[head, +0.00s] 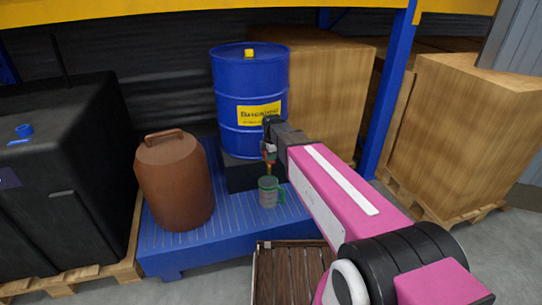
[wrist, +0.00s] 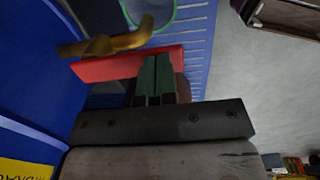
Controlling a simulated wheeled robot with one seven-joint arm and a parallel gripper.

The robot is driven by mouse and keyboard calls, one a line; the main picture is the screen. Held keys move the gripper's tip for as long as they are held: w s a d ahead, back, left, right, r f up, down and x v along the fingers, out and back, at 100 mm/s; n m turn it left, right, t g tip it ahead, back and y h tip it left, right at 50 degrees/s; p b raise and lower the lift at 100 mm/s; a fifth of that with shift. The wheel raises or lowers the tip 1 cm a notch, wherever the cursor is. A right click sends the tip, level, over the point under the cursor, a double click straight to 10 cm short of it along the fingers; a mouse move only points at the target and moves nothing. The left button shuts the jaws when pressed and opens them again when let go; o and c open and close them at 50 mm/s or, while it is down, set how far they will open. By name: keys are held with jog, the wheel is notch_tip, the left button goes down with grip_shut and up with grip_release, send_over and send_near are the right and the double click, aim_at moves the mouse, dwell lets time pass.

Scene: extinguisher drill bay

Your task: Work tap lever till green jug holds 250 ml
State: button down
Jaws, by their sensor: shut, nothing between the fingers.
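The blue drum (head: 228,85) with a yellow label stands on a dark block. Its brass tap (wrist: 110,43) and red lever (wrist: 105,67) show in the wrist view. My gripper (wrist: 155,62) has its green fingers shut and empty, with their tips over the red lever; I cannot tell if they touch it. The green jug (head: 268,193) stands upright below the tap on the blue platform; its rim also shows in the wrist view (wrist: 168,22). A small amber streak (head: 269,169) shows above the jug, spout or liquid, I cannot tell. The level in the jug is unreadable.
A brown container (head: 174,185) stands left of the jug on the ribbed blue platform (head: 225,240). A black tank (head: 60,180) is at far left. Large boxes (head: 460,130) stand on pallets at right, by a blue upright (head: 385,100). A slatted wooden thing (head: 290,275) lies in front.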

jog(key=shift+s+f+t, duration=0.2)
jog(key=shift+f+t, duration=0.1)
jog(key=shift+f, duration=0.65)
jog(key=shift+d+f, duration=0.1)
jog(key=shift+f, duration=0.4)
jog(key=shift+w, duration=0.1)
dwell(6.4)
